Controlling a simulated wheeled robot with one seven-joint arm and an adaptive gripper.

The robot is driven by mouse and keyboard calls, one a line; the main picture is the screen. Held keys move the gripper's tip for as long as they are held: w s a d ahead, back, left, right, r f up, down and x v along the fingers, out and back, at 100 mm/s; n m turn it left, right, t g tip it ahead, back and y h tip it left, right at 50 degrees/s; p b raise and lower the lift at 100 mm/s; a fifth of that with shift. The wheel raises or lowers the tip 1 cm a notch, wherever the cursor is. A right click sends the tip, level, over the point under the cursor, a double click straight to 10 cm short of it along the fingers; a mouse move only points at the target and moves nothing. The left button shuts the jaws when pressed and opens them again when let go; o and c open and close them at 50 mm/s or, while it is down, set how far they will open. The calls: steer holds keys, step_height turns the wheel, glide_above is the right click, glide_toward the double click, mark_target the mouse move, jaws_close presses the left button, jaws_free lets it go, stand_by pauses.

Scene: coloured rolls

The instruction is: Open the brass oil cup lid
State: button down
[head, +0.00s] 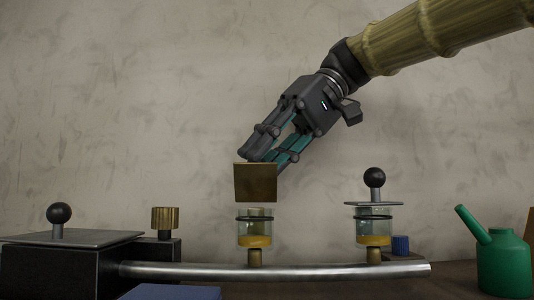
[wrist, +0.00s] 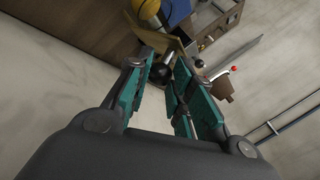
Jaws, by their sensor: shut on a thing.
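The brass lid (head: 255,183) is a square plate tipped up with its flat face toward the head camera, just above the rim of the left glass oil cup (head: 255,228). The cup holds yellow oil and stands on a brass stem. My gripper (head: 270,158) reaches down from the upper right, its fingertips behind the lid's top edge. In the wrist view, the lid (wrist: 150,36) lies beyond the fingertips, and a dark round knob (wrist: 160,74) sits between them. My gripper is shut on the lid by this knob. The head view hides the knob, and I cannot tell whether the lid touches the cup.
A second glass cup (head: 375,227) with a flat grey lid and black knob stands to the right. A dark box (head: 55,268) with a grey lid, a brass knurled cap (head: 165,220), a metal pipe (head: 200,271) and a green oil can (head: 503,262) are nearby.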

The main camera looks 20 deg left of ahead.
steer(key=shift+w+r+p, duration=0.1)
steer(key=shift+p, duration=0.3)
steer(key=shift+w+a+g+p, duration=0.15)
steer(key=shift+w+g+p, duration=0.35)
steer(key=shift+p, duration=0.6)
steer(key=shift+s, duration=0.2)
steer(key=c, duration=1.2)
jaws_free()
step_height(320, 180, up, 10)
steer(key=shift+c, duration=0.2)
